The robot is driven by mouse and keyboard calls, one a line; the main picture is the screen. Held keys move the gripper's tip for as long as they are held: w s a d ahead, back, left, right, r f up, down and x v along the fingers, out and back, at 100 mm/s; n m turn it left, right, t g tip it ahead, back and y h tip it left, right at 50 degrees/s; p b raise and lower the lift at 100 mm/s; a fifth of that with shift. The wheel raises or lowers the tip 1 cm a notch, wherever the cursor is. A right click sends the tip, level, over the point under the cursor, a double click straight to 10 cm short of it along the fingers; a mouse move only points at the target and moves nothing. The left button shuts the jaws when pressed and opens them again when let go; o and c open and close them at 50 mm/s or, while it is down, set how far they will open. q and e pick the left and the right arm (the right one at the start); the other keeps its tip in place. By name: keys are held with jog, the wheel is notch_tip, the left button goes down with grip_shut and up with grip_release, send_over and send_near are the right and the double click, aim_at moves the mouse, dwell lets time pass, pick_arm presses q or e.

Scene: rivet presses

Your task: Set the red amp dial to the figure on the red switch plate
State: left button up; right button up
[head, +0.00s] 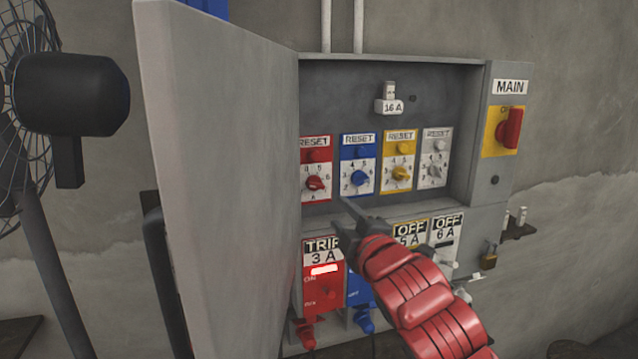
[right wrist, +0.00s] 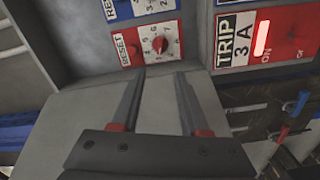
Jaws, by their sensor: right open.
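The red amp dial (head: 315,184) is a round knob on a white scale under a red RESET button, leftmost in the cabinet's dial row. It also shows in the right wrist view (right wrist: 159,45); its exact setting is too small to read surely. The red switch plate (head: 321,290) below reads TRIP and 3 A, with a lit lamp; it also shows in the right wrist view (right wrist: 290,42). My right gripper (head: 366,212) is open and empty, in front of the panel below the dials. In the right wrist view its fingers (right wrist: 160,78) point towards the red dial, apart from it.
The open cabinet door (head: 225,180) stands close on the left. Blue (head: 359,178), yellow (head: 401,174) and white (head: 438,173) dials continue the row. The MAIN switch (head: 510,128) is at right, with a padlock (head: 489,256) below. A fan (head: 72,95) stands at left.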

aim_at(317, 187)
jog(key=p+x, duration=0.5)
jog(key=x, duration=0.8)
jog(key=shift+w, duration=0.1)
jog(key=shift+w+a+p, duration=0.2)
jog(key=shift+w+p, duration=0.25)
jog(key=shift+f, duration=0.1)
grip_shut()
